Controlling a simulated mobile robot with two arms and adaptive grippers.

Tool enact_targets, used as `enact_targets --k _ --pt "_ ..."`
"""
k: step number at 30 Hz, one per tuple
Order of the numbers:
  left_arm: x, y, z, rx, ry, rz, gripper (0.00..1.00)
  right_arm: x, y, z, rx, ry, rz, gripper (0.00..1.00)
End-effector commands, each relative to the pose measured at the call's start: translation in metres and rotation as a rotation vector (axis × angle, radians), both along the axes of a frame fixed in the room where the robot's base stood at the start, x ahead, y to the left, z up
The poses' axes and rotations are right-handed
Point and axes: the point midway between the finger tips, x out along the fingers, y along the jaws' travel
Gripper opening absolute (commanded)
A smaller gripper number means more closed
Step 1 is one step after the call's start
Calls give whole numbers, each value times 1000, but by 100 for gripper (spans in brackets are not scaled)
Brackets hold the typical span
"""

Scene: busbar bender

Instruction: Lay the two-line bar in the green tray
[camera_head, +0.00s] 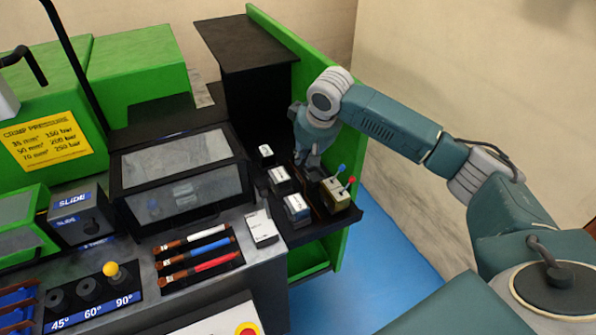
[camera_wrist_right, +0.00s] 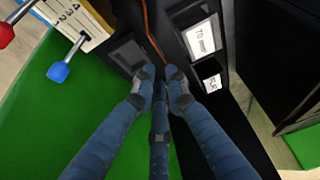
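My right gripper (camera_head: 308,158) points down over the black unit at the right end of the bench. In the right wrist view its fingers (camera_wrist_right: 163,82) come close together near one end of a thin copper-coloured strip (camera_wrist_right: 149,28). I cannot tell whether they grip the strip or hover over it. No two-line marking shows on this strip, so I cannot tell whether it is the two-line bar. No green tray can be made out with certainty. My left gripper is out of view.
A cream block (camera_head: 336,193) with red and blue knobbed levers stands close right of the gripper. Labelled dark blocks (camera_head: 296,207) stand left of it. A tall green panel (camera_head: 345,215) edges the unit. A holder (camera_head: 200,269) carries white, blue and red-sleeved rods.

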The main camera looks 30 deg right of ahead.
Motion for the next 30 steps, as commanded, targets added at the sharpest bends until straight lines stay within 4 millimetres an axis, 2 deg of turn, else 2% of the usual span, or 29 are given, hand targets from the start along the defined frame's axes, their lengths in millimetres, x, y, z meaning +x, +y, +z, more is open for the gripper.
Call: enact_targets --k 3,11,19,28,29,30 --pt "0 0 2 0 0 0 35 7 0 -18 1 3 0 13" --pt "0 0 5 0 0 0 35 16 -1 -38 0 2 1 13" --pt "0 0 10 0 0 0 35 31 -2 -73 -1 2 2 13" --pt "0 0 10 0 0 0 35 33 -2 -79 -1 -1 2 13" --pt "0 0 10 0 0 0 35 33 -2 -79 -1 -1 2 9" --pt "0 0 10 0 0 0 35 33 -2 -79 -1 -1 2 1"
